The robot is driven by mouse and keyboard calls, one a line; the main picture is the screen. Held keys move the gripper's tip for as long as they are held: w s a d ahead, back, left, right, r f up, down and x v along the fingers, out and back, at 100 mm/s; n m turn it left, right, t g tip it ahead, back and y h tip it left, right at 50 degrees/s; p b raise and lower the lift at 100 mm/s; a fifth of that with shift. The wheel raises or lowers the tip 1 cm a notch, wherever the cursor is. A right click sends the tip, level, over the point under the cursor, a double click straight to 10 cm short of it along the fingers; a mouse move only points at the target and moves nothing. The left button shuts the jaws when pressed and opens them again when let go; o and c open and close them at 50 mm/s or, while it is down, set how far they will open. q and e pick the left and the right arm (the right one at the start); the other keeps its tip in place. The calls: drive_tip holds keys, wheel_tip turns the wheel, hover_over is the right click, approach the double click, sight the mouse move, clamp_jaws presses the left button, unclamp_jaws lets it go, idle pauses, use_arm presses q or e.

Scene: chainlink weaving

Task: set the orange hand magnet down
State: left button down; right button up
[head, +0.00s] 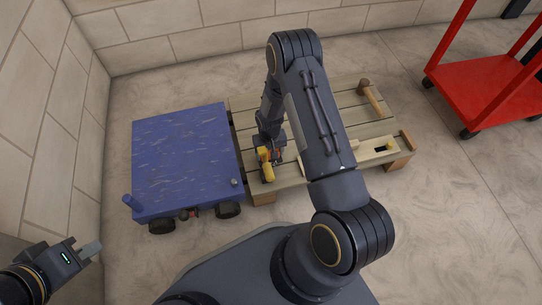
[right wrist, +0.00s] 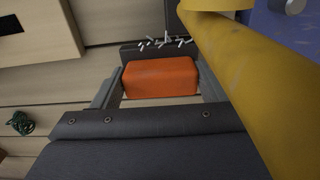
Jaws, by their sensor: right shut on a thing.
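The orange hand magnet (right wrist: 160,78) is a block seen between the two fingers of my right gripper (right wrist: 160,92) in the right wrist view. My right gripper is shut on it. Several small pale nail-like pieces (right wrist: 166,42) cluster at the magnet's far side, against a dark edge. In the head view my right gripper (head: 271,150) is low over the left part of the wooden pallet (head: 250,101), and the magnet is mostly hidden there. Whether the magnet touches the pallet is unclear. My left gripper (head: 88,251) is empty at the lower left, far from the pallet.
A yellow object (head: 267,171) stands close beside my right gripper and fills the right of the wrist view. A blue cart (head: 185,150) is left of the pallet. A mallet (head: 371,97) and a slotted wooden board (head: 358,154) lie on the pallet. A red cart (head: 485,85) stands right.

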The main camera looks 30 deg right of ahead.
wheel_tip(320, 180, down, 2)
drive_tip(key=shift+f+b, duration=0.2)
drive_tip(key=shift+b, duration=0.1)
drive_tip(key=shift+r, duration=0.1)
drive_tip(key=shift+f, duration=0.25)
drive_tip(key=o, duration=0.9)
drive_tip(key=shift+r, duration=0.1)
